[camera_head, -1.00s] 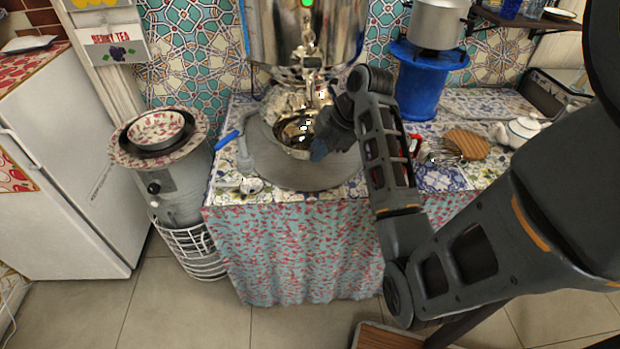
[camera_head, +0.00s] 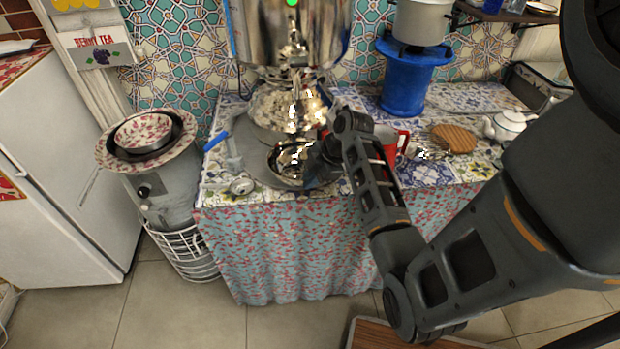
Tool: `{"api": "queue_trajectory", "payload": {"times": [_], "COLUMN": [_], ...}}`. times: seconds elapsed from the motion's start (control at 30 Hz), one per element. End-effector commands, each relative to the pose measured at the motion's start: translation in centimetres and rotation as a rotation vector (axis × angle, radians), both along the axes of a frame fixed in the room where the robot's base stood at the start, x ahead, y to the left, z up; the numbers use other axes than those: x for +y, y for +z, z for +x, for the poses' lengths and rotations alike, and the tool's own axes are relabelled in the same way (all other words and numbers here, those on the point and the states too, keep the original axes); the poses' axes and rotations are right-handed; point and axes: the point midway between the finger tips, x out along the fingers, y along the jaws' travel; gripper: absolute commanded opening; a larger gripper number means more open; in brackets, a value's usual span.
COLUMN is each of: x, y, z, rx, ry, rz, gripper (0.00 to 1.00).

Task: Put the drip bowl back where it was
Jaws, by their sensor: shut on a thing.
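The drip bowl (camera_head: 284,162) is a shiny metal bowl with a dark inside, in front of the samovar's (camera_head: 295,40) base. My gripper (camera_head: 310,167) comes in from the right and is shut on the bowl's right side; its fingertips are partly hidden. The bowl is over the front part of the round grey tray (camera_head: 250,165) under the samovar. I cannot tell whether its underside touches the tray. The samovar's tap (camera_head: 296,85) hangs above and behind the bowl.
A red cup (camera_head: 402,141) stands behind my arm. A blue stand (camera_head: 408,85) with a pot, a round wooden piece (camera_head: 454,138) and a white teapot (camera_head: 507,126) are to the right. The table's front edge is close.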

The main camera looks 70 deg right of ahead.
Motion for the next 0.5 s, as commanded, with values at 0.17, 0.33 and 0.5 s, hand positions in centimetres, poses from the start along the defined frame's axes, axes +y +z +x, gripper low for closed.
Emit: {"api": "queue_trajectory", "payload": {"times": [0.17,0.33,0.5], "x": [-0.02,0.02,0.02], "y": [-0.08,-0.22,-0.21], "z": [0.05,0.03,0.02], "rx": [-0.001,0.0,0.0], "ry": [0.001,0.0,0.0], "rz": [-0.001,0.0,0.0], "gripper": [0.0,0.17,0.33]}}
